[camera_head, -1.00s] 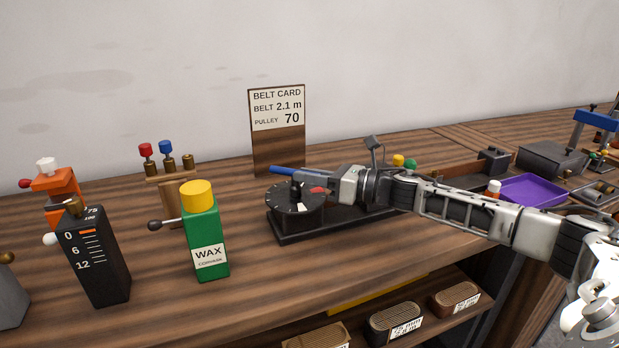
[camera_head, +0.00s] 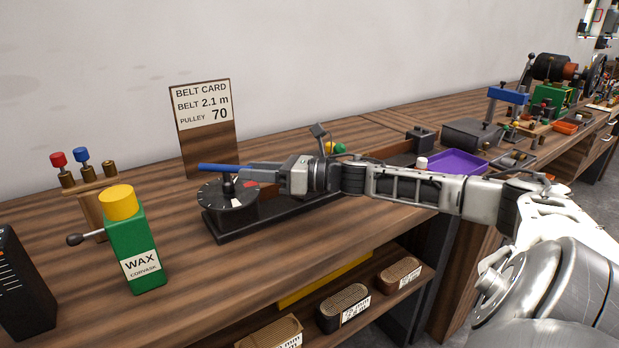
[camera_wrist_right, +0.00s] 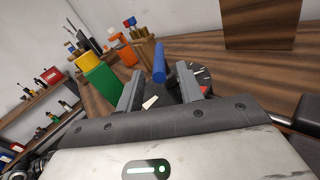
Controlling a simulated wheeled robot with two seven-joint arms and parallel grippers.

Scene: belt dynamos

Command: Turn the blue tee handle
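The blue tee handle (camera_head: 217,168) stands on a dark round dial (camera_head: 226,197) with white and red marks, mounted on a long black base. My right gripper (camera_head: 246,170) reaches in from the right at the handle's height, over the dial's right side. In the right wrist view, the blue bar (camera_wrist_right: 159,64) points away from the gripper and shows between the two grey fingers (camera_wrist_right: 159,88), with a gap on each side. The fingers are apart and hold nothing. The handle's stem is partly hidden. My left gripper is not in view.
A green wax bottle (camera_head: 134,240) with a yellow cap stands left of the dial. A wooden belt card (camera_head: 206,130) reading 2.1 m, pulley 70, stands behind it. A purple tray (camera_head: 456,162) lies to the right. Bare bench top lies in front of the black base.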

